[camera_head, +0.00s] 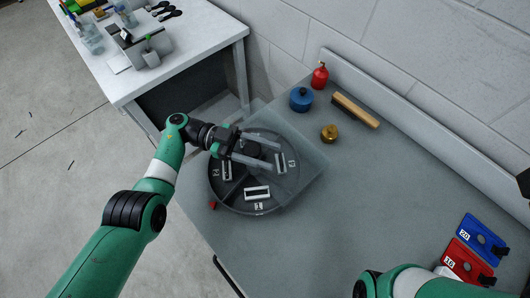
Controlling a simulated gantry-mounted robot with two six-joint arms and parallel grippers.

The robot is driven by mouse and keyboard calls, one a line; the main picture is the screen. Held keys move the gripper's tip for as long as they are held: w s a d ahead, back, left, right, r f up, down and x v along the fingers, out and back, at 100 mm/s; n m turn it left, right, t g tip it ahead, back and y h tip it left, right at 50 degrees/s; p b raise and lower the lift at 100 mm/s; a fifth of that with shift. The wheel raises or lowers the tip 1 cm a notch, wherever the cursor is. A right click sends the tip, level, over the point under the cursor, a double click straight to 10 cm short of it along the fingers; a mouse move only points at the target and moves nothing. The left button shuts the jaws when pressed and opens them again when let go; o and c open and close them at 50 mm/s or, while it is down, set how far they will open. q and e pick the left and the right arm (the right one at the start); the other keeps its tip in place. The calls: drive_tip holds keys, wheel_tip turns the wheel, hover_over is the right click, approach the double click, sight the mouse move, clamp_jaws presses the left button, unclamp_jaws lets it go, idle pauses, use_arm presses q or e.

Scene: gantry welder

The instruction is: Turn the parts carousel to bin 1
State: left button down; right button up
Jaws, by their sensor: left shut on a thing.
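The parts carousel (233,200) is a round dark tray with dividers, on the grey bench at the left. White-framed rectangular pieces (257,192) lie in its sections. Small numbers sit near its rim, too small to read surely. A dark round knob (253,149) stands near its middle. My left gripper (258,157) reaches over the carousel from the left, its two grey fingers shut on the knob. A translucent panel (305,160) overlaps the carousel's right side. A small red piece (213,205) sits beside the rim at the lower left. My right gripper is out of view.
A blue canister (301,99), red bottle (320,75), brass weight (329,133) and wooden-backed brush (355,110) stand behind the carousel. Blue (482,240) and red (466,263) numbered holders are at the right. The bench middle is clear. A white table (190,45) stands at the upper left.

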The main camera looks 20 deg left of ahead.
use_arm(q)
drive_tip(key=shift+r, duration=0.25)
drive_tip(key=c, duration=0.6)
unclamp_jaws()
drive_tip(key=o, duration=0.3)
drive_tip(key=shift+f, duration=0.15)
drive_tip(key=shift+o, duration=0.2)
drive_tip(key=shift+a, duration=0.1)
drive_tip(key=a+b, duration=0.5)
drive_tip(key=a, duration=0.2)
drive_tip(key=shift+w+a+f, duration=0.1)
drive_tip(key=shift+f, duration=0.05)
drive_tip(key=shift+a, duration=0.1)
drive_tip(key=shift+r, duration=0.2)
